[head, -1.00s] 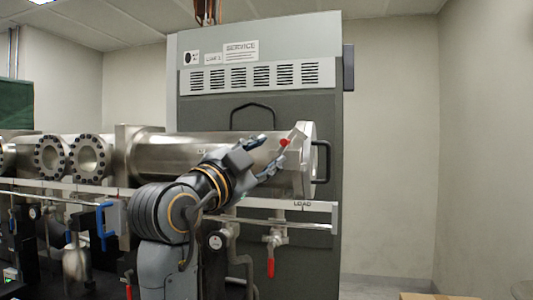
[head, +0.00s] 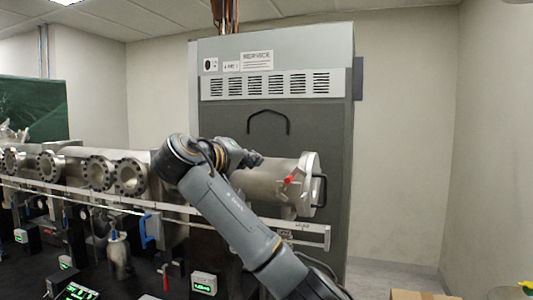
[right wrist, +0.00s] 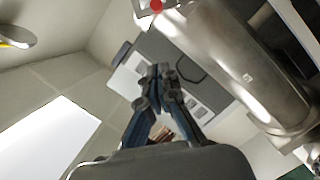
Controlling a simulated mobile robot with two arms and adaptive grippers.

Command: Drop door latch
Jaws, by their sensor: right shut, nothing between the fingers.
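The door latch shows as a small red tip (head: 289,180) at the round door (head: 311,184) on the right end of the steel chamber (head: 262,181). The latch's own angle is too small to tell. The red tip also shows at the top edge of the right wrist view (right wrist: 156,5). My right gripper (head: 254,159) is above the chamber, left of the red tip and apart from it. In the right wrist view its fingers (right wrist: 160,76) are together with nothing between them. My left gripper is in neither view.
A black handle (head: 321,190) sticks out from the door. A metal rail (head: 250,225) runs below the chamber. The tall grey service cabinet (head: 270,105) stands behind it. A cardboard box (head: 415,296) lies at the lower right. The space right of the door is free.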

